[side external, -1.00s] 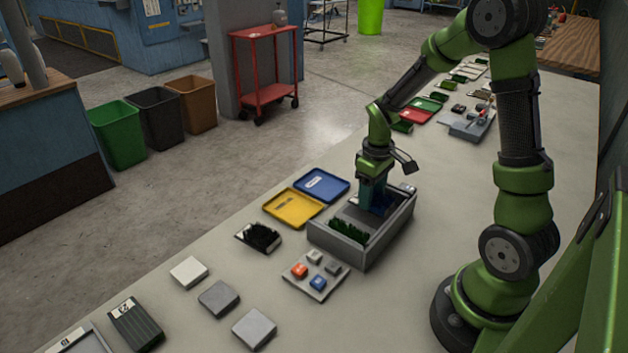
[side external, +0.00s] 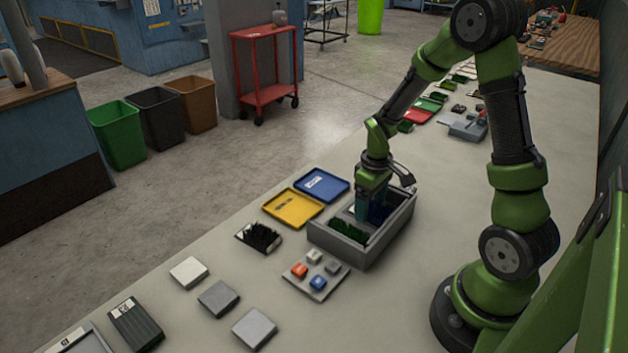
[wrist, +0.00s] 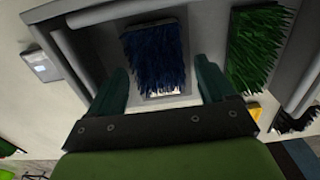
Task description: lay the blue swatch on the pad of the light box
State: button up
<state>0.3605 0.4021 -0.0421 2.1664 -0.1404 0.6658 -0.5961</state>
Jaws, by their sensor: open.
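The blue swatch (wrist: 155,52), a tufted dark blue piece, lies inside a grey open-topped box (side external: 392,235); a pale plate shows at its near end. In the side view it is a dark blue patch (side external: 381,212), partly hidden by my gripper. My gripper (side external: 369,207) points down into the box. In the wrist view its two fingers (wrist: 163,75) are apart, one on each side of the blue swatch's near end; I cannot tell whether they touch it. I cannot tell for certain whether this box is the light box.
A green swatch (wrist: 258,48) lies in the same box. Yellow (side external: 293,207) and blue (side external: 322,184) trays stand behind it. A button panel (side external: 316,279) and a black swatch (side external: 259,237) lie to its left. The box's raised walls surround my fingers.

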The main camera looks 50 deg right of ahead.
aim_at(370, 205)
jog(key=shift+r, duration=0.1)
notch_tip(370, 205, up, 12)
jog(key=s+a+r+m+t+y, duration=0.1)
jog(key=s+a+r+m+t, duration=0.1)
jog(key=a, duration=0.6)
jog(key=s+a+r+m+t+y, duration=0.1)
jog(key=s+a+r+m+t, duration=0.1)
jog(key=s+a+r+t, duration=0.3)
jog(key=a+r, duration=0.3)
jog(key=shift+s+a+r, duration=0.2)
jog(key=shift+s+r, duration=0.15)
jog(key=shift+r, duration=0.05)
